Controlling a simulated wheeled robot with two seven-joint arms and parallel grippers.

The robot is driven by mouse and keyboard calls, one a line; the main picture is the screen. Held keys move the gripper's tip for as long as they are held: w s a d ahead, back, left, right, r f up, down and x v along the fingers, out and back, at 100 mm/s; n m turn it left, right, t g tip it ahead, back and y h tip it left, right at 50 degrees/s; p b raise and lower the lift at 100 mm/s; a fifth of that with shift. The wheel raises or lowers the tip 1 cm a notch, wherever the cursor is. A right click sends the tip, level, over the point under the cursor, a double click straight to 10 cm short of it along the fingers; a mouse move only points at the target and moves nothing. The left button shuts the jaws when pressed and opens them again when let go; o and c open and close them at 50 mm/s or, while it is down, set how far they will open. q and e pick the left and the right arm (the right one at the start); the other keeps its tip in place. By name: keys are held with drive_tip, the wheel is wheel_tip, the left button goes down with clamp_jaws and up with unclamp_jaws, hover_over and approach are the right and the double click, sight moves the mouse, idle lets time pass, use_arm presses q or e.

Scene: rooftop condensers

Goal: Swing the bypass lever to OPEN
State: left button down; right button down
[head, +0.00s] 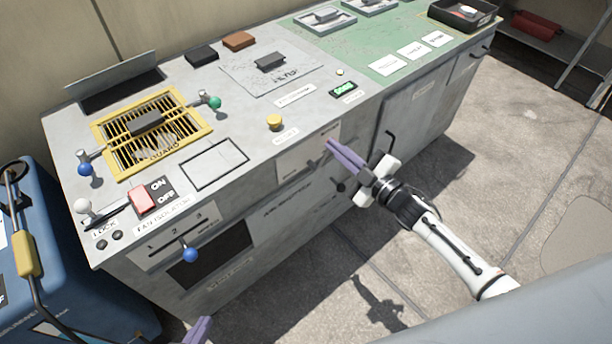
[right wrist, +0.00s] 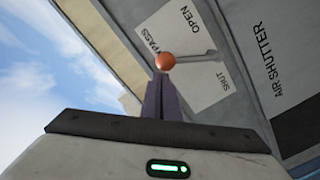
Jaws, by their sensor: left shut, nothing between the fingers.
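The bypass lever has an orange ball knob (right wrist: 165,61) and a grey shaft in the right wrist view. It is on a white plate (right wrist: 195,50) marked OPEN and SHUT, and the knob appears between the two words, on neither. In the head view the plate (head: 300,155) is on the cabinet's front face; the lever is hard to make out there. My right gripper (head: 331,148) has its purple fingers together, tips close to the plate. In the right wrist view its fingertips (right wrist: 161,80) are just below the knob; contact is unclear. My left gripper (head: 204,325) is shut and empty at the bottom edge.
Above the plate is the cabinet top with a yellow knob (head: 275,121), a yellow guard grille (head: 190,128) and a red switch (head: 143,200). A blue-knobbed slider (head: 190,254) is lower left. A black handle (head: 389,146) is right of the plate. The floor at right is open.

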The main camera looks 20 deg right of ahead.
drive_tip(key=shift+d, duration=0.25)
